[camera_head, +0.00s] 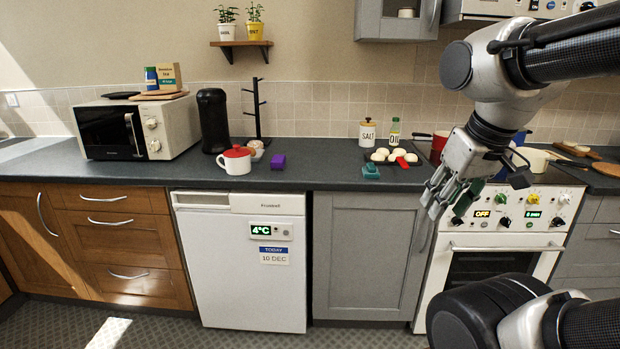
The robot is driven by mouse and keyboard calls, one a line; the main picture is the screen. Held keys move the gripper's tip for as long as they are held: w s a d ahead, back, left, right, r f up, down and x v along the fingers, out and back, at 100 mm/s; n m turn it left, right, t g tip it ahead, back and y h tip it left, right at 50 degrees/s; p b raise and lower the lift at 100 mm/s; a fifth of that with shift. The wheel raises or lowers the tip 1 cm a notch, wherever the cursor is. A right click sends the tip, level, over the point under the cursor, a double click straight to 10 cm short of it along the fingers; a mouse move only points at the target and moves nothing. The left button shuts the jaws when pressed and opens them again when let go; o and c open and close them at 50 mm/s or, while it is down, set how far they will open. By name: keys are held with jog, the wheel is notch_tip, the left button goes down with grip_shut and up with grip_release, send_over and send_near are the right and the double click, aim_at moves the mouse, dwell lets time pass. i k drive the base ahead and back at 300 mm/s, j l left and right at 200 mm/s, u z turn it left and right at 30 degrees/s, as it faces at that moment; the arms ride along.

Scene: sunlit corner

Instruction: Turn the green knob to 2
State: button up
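The white stove (500,241) stands at the right, with a row of knobs on its front panel.
A red pot (439,142) and a blue pot (523,158) stand on the hob behind my arm. A dark tray of pale rolls (393,156), a salt jar (367,132) and a red-lidded white mug (236,160) stand on the counter. The floor before the dishwasher (240,290) is clear.

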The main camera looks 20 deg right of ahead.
aim_at(501, 198)
jog(key=l+z, duration=0.3)
jog(key=l, duration=1.1)
jog(key=l+z, duration=0.3)
jog(key=l, duration=1.1)
jog(key=i+j+u, duration=0.1)
jog(key=u, duration=0.15)
jog(key=i+j+u, duration=0.1)
jog(key=j+u, duration=0.2)
